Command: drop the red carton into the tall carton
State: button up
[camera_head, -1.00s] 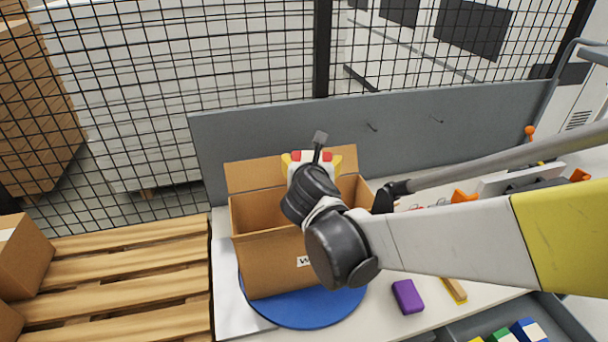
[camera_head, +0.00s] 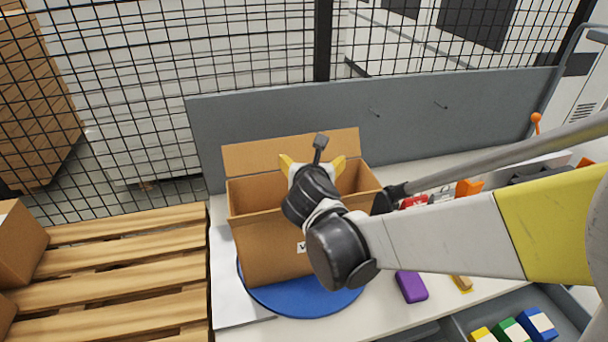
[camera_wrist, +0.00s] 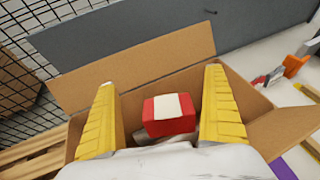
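The tall carton (camera_head: 262,248) is an open brown cardboard box with raised flaps, standing on a round blue disc (camera_head: 300,298). My gripper (camera_head: 313,164) is over its opening, with its yellow fingers spread. In the wrist view my gripper (camera_wrist: 160,82) points down into the tall carton (camera_wrist: 140,65). The red carton (camera_wrist: 170,115), with a white band on top, shows between and beyond the fingers, inside the box opening. A gap shows at its left side. The red carton is hidden in the head view.
A purple block (camera_head: 411,287) lies on the white worktop right of the disc. A grey bin (camera_head: 560,318) with several coloured blocks is at the lower right. A grey panel (camera_head: 430,115) and mesh fence stand behind. A wooden pallet (camera_head: 120,270) is at left.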

jog(key=v, duration=1.2)
jog(key=s+d+f+m+g+h+b, duration=0.1)
jog(key=s+d+f+m+g+b, duration=0.15)
jog(key=d+f+m+b, duration=0.4)
jog(key=s+d+f+m+g+h+b, duration=0.1)
jog(key=s+d+f+m+g, duration=0.2)
jog(key=d+m, duration=0.6)
jog(key=s+d+f+m+g+y+b, duration=0.1)
jog(key=s+f+m, duration=0.8)
jog(key=m, duration=1.1)
jog(key=d+y+b, duration=0.1)
jog(key=d+b, duration=0.1)
jog(key=b, duration=0.1)
jog(key=shift+b, duration=0.3)
